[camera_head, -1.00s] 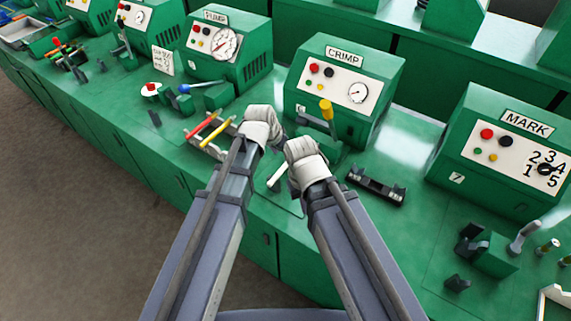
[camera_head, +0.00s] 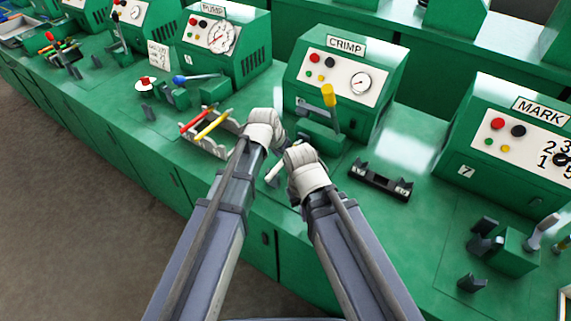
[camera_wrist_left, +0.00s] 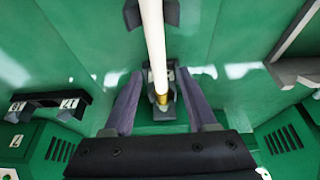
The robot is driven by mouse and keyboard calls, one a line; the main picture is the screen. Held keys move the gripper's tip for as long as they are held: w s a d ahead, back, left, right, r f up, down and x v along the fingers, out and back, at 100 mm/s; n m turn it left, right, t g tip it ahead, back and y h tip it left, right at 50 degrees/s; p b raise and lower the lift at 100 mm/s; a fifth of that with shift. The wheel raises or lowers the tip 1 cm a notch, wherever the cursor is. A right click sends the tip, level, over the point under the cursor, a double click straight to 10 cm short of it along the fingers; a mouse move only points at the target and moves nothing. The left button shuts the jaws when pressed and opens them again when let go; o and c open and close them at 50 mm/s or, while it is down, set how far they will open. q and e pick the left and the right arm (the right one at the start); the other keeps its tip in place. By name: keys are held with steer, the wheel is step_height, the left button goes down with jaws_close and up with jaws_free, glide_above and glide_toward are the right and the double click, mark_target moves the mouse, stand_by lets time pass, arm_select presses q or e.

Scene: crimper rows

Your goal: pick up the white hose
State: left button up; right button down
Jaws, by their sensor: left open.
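The white hose (camera_wrist_left: 153,45) is a straight white tube with a brass end in the left wrist view. It runs from the top edge down between the fingers of my open left gripper (camera_wrist_left: 160,82), and no finger visibly grips it. In the head view, part of the white hose (camera_head: 276,174) shows below and between my two wrists. My left gripper (camera_head: 264,130) is in front of the CRIMP machine, its fingers mostly hidden. My right gripper (camera_head: 305,168) is close beside it, fingers hidden by the wrist.
The green CRIMP machine (camera_head: 300,70) with a yellow-knobbed lever (camera_head: 328,97) stands behind. A black holder (camera_head: 380,181) lies to the right. A rack (camera_head: 205,146) with a red hose (camera_head: 199,121) and a yellow hose (camera_head: 212,126) lies left. Bench is clear around the black holder.

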arm_select(q)
steer(key=shift+f, duration=0.3)
stand_by(0.5)
steer(key=shift+c, duration=0.4)
jaws_close()
stand_by(0.3)
